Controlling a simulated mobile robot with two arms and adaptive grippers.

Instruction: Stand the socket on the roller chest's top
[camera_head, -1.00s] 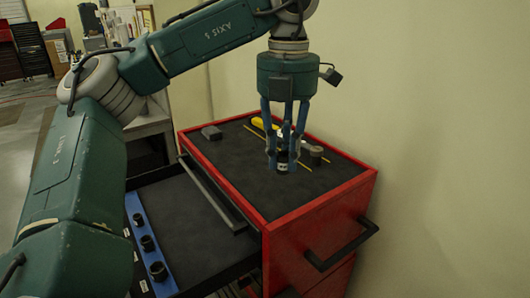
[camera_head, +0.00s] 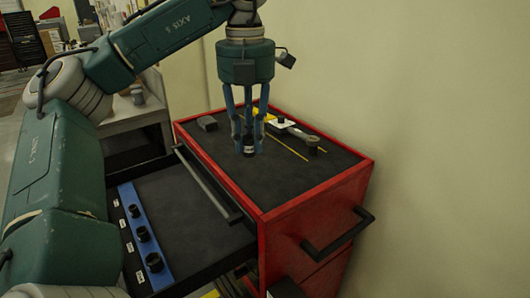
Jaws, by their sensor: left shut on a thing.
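My left gripper (camera_head: 248,150) points straight down over the roller chest's top (camera_head: 271,188), a dark mat inside a red rim. It is shut on a small dark socket (camera_head: 249,148) with a pale band, held upright between the blue fingers. I cannot tell whether the socket's foot touches the mat. Several other dark sockets (camera_head: 143,234) stand on a blue rail (camera_head: 152,250) in the open drawer. My right gripper is not in view.
On the chest top lie a dark block (camera_head: 207,123), a yellow-handled tool, a ratchet-like tool (camera_head: 313,143) and a thin yellow rod (camera_head: 287,146). The near part of the mat is clear. A wall rises on the right.

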